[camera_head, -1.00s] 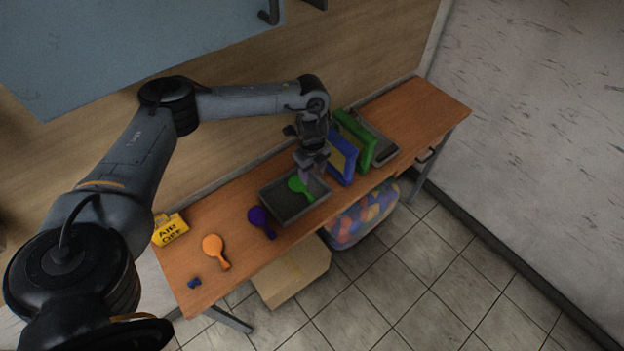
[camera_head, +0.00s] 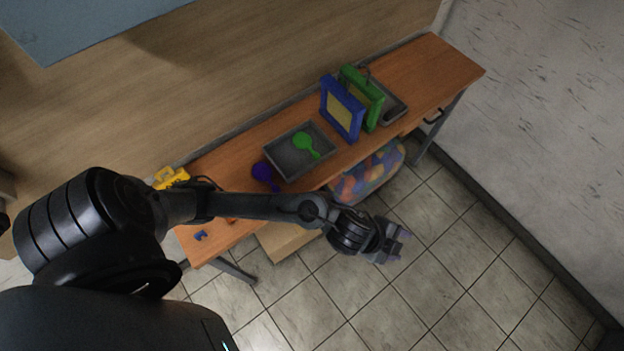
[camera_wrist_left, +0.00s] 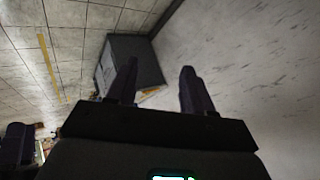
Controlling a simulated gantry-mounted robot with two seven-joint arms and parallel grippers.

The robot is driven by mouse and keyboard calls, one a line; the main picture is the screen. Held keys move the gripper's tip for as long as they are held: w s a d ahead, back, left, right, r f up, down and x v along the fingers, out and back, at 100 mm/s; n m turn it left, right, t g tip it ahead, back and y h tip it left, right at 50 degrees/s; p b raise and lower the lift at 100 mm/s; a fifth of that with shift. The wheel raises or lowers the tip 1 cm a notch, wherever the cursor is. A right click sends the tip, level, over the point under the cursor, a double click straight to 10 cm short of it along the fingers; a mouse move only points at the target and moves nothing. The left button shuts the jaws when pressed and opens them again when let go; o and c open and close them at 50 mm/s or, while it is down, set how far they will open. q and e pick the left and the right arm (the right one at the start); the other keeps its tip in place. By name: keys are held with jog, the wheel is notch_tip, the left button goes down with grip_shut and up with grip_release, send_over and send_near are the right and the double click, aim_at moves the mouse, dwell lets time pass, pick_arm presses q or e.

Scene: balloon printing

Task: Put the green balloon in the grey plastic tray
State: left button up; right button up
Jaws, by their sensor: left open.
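The green balloon (camera_head: 305,144) lies in the grey plastic tray (camera_head: 283,168) on the wooden table, toward the tray's far right part. My left gripper (camera_head: 401,244) is out in front of the table, over the tiled floor, well to the right of and apart from the tray. It is open and empty, and its two spread fingers show in the left wrist view (camera_wrist_left: 158,88). My right gripper is in neither view.
A purple balloon (camera_head: 262,172) lies left of the tray. Blue (camera_head: 342,108) and green (camera_head: 361,97) frames stand right of it, before another grey tray (camera_head: 396,108). My arm covers most of the orange balloon.

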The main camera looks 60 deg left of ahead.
pick_arm(q)
jog(key=s+a+f+n+g+y, duration=0.2)
jog(key=s+a+n+g+y, duration=0.2)
jog(key=s+a+n, duration=0.8)
jog(key=s+a, duration=0.3)
jog(key=s, duration=0.1)
jog(key=shift+a, duration=0.25)
